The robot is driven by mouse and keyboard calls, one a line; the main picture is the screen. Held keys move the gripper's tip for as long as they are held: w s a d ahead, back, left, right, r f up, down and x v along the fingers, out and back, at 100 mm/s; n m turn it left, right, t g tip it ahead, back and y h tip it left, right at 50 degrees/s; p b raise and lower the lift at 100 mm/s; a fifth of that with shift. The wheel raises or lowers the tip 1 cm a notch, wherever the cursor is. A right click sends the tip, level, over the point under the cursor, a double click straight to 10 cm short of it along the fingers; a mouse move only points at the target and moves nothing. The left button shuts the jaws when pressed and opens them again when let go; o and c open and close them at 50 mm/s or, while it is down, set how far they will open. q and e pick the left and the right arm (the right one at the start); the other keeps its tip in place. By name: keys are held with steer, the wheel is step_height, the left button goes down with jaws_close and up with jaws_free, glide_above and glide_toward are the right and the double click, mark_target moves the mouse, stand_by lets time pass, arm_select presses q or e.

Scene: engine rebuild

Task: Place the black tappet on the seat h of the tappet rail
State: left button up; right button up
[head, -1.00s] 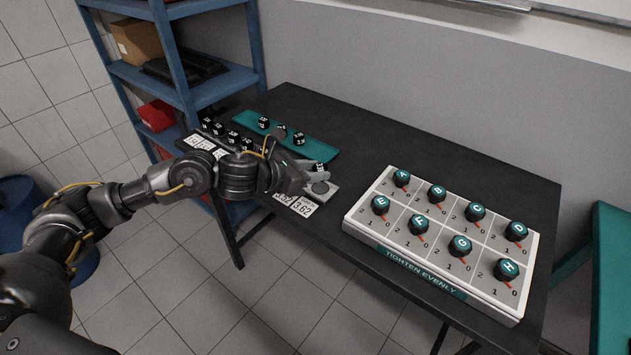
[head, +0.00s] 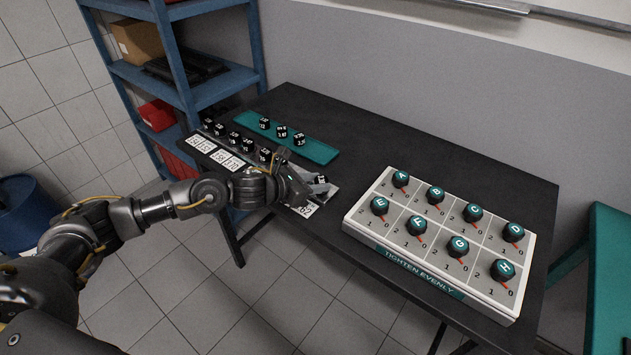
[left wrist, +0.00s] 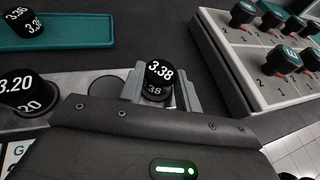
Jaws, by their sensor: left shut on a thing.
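My left gripper (head: 318,186) is shut on a black tappet marked 3.38 (left wrist: 158,76). In the left wrist view the tappet stands upright between the two grey fingers, its number showing on top and side. In the head view the gripper is at the right end of the tappet rail (left wrist: 62,84), a grey strip with white number cards (head: 228,160). The fingers hide the seat under the tappet, so I cannot tell whether it touches. A round bare seat (left wrist: 104,86) shows beside the fingers. Another tappet, marked 3.20 (left wrist: 22,90), stands farther left on the rail. My right gripper is out of view.
A teal tray (head: 318,151) with several black tappets lies behind the rail. A white panel (head: 370,232) with lettered knobs stands to the right on the black table (head: 420,150). A blue shelf (head: 178,60) stands at the back left. The table behind the panel is clear.

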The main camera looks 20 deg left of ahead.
arm_select(q)
steer(key=shift+f, duration=0.2)
steer(key=o, duration=1)
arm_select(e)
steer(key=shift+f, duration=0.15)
arm_select(q)
steer(key=shift+r, duration=0.15)
steer(key=shift+r, duration=0.2)
steer(key=v, duration=0.3)
steer(key=b+v, duration=0.1)
steer(key=v, duration=0.3)
steer(key=b+v, duration=0.1)
steer(key=v, duration=0.2)
steer(key=shift+s+a+f, duration=0.2)
steer(key=shift+s+a, duration=0.1)
steer(key=shift+s, duration=0.05)
steer(key=shift+s+a+r, duration=0.3)
steer(key=shift+s+r, duration=0.05)
steer(key=shift+s, duration=0.1)
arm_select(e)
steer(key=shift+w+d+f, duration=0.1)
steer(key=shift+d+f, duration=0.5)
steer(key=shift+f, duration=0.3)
